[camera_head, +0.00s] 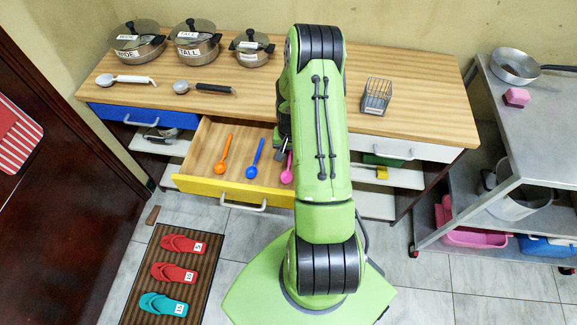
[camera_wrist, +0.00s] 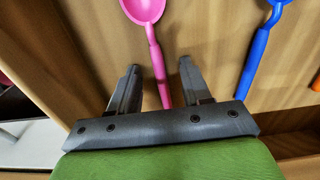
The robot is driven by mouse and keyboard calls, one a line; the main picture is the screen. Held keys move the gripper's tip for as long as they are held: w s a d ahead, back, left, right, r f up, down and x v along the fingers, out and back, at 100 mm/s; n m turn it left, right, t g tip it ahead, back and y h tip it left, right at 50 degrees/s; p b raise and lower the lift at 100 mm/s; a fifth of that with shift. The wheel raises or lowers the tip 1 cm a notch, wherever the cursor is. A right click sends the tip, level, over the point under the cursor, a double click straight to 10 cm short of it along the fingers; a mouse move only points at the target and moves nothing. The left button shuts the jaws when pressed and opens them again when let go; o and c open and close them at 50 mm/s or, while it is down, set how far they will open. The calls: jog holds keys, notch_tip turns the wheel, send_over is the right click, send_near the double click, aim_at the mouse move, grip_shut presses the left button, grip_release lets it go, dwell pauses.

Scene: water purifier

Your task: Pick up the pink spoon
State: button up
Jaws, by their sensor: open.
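The pink spoon (camera_wrist: 157,62) lies in the open yellow-fronted drawer (camera_head: 215,188). In the wrist view its bowl is at the top and its handle runs down between my fingers. In the head view only part of the pink spoon (camera_head: 287,176) shows, beside my arm, which hides the rest. My gripper (camera_wrist: 158,82) is open, with one finger on each side of the handle. I cannot tell its height above the handle. The blue spoon (camera_head: 252,160) lies to the left of the pink one, and the orange spoon (camera_head: 223,154) is farther left.
A metal cart (camera_head: 540,130) stands at the right. Sandals (camera_head: 175,273) lie on a mat at the lower left. The drawer walls bound the space around the spoons.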

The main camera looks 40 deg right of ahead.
jog(key=shift+r, duration=0.1)
grip_shut()
jog(key=shift+r, duration=0.1)
